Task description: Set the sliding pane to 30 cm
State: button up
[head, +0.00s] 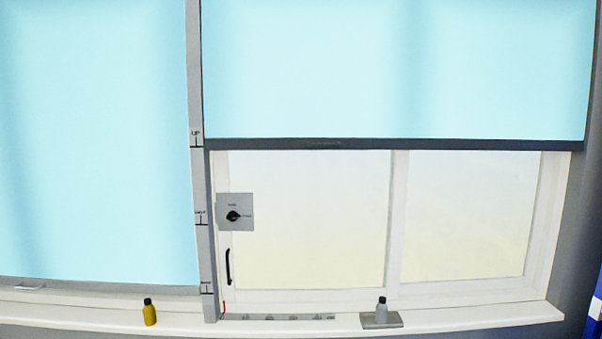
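The white-framed sliding pane (308,220) fills the left part of the right window, below a raised blind. A black vertical handle (228,267) sits on its left stile. The pane's left edge is close to the grey post, with no wide gap visible. A grey strip with marks (278,317) runs along the sill below the pane; its figures are too small to read. A small red pointer (223,308) stands near the strip's left end. My gripper is not in view.
A grey plate with a black rotary knob (233,216) is at the pane's upper left. Light-blue blinds (395,70) hang above and left (95,140). A yellow bottle (150,315) and a grey bottle (381,308) on a grey pad (392,321) stand on the sill.

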aim_at(227, 201)
jog(key=i+j+u, duration=0.15)
jog(key=i+j, duration=0.4)
jog(key=i+j+u, duration=0.1)
jog(key=i+j, duration=0.45)
jog(key=i+j+u, duration=0.15)
jog(key=i+j, duration=0.3)
jog(key=i, duration=0.2)
